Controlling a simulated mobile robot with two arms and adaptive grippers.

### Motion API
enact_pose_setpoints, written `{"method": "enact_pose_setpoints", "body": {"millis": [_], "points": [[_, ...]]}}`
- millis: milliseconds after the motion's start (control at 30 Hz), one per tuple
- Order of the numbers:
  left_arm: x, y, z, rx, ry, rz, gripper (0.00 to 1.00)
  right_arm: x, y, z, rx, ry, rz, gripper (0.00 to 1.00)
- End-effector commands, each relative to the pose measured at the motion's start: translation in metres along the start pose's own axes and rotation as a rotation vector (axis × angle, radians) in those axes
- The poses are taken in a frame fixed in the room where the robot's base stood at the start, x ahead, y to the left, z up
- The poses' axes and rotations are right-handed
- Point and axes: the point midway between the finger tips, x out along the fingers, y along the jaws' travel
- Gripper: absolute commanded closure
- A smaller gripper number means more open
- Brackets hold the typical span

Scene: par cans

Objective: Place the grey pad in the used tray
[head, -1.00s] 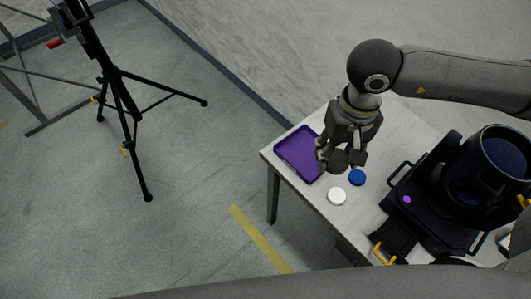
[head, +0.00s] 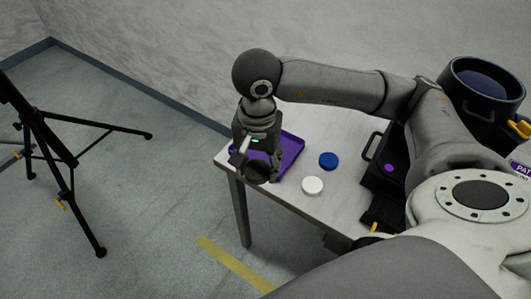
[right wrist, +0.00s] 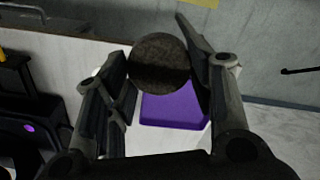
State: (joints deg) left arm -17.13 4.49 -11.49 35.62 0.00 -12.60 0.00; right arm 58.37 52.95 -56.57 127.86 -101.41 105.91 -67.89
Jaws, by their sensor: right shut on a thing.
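The grey pad (head: 257,172) is a dark, round, speckled disc. My right gripper (head: 256,168) is shut on it and holds it up. The purple used tray (head: 294,150) lies on the table; in the head view the gripper and pad cover its left part. In the right wrist view the pad (right wrist: 159,62) sits between the fingers of the gripper (right wrist: 160,65), and the tray (right wrist: 172,112) shows below and behind it, with a gap. My left gripper is out of view.
A blue disc (head: 328,160) and a white disc (head: 313,186) lie on the white table (head: 335,130) to the right of the tray. A black stage light (head: 486,90) stands at the right. A black tripod (head: 75,180) stands on the floor at left.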

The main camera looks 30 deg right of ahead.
Motion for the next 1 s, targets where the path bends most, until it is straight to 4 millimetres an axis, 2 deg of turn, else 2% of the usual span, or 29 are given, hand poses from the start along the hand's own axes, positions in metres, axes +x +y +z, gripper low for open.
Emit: {"method": "enact_pose_setpoints", "body": {"millis": [33, 200, 333, 467, 867, 1000], "points": [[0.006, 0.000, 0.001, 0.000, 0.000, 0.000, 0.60, 0.006, 0.004, -0.003, 0.109, -0.006, 0.004, 0.60], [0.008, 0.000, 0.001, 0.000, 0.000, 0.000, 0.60, 0.007, 0.017, -0.016, 0.420, -0.004, 0.013, 0.60], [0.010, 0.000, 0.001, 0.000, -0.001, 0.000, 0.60, 0.007, 0.023, -0.022, 0.553, -0.001, 0.018, 0.60], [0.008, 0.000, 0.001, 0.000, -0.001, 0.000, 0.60, 0.010, 0.023, -0.032, 0.604, -0.002, 0.021, 0.60], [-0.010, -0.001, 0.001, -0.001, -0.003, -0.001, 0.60, 0.045, -0.005, -0.107, 0.605, -0.003, 0.021, 0.60], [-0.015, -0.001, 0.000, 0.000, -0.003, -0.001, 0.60, 0.073, -0.011, -0.127, 0.603, -0.003, 0.023, 0.60]]}}
